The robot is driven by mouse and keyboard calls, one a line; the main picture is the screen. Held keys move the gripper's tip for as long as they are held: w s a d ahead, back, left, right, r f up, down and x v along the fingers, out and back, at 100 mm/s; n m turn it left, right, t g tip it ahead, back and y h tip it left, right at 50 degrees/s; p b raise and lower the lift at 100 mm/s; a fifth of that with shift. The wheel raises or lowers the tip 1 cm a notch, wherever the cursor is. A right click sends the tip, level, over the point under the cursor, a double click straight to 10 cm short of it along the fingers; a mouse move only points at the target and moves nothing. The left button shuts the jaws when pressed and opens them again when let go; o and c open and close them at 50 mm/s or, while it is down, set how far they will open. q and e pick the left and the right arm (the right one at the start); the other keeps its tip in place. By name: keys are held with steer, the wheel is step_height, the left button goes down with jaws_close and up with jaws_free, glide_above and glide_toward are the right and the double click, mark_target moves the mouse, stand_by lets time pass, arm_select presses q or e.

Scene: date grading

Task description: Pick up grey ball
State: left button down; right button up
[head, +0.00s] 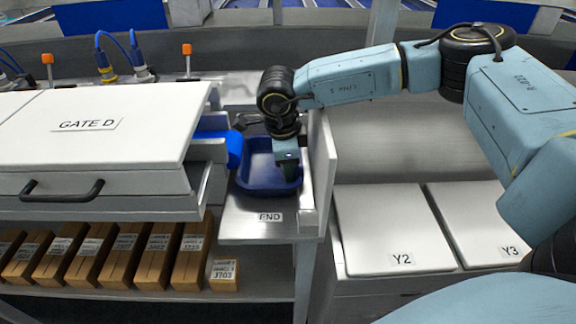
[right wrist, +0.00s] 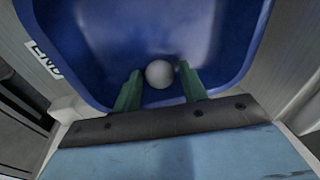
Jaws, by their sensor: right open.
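The grey ball (right wrist: 159,74) lies in the blue tray (right wrist: 100,45), as the right wrist view shows. My right gripper (right wrist: 160,88) is open, with one green finger on each side of the ball and a small gap at each. In the head view the blue tray (head: 256,182) stands on the shelf marked END, and my right gripper (head: 288,170) reaches down into it. The ball is hidden there. My left gripper is not in view.
A white box marked GATE D (head: 90,122) stands left of the tray. A grey upright panel (head: 322,170) stands close on its right. White lids Y2 (head: 390,225) and Y3 (head: 480,215) lie farther right. Several brown boxes (head: 145,262) fill the lower shelf.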

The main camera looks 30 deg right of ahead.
steer(key=c, duration=0.8)
steer(key=shift+r, duration=0.1)
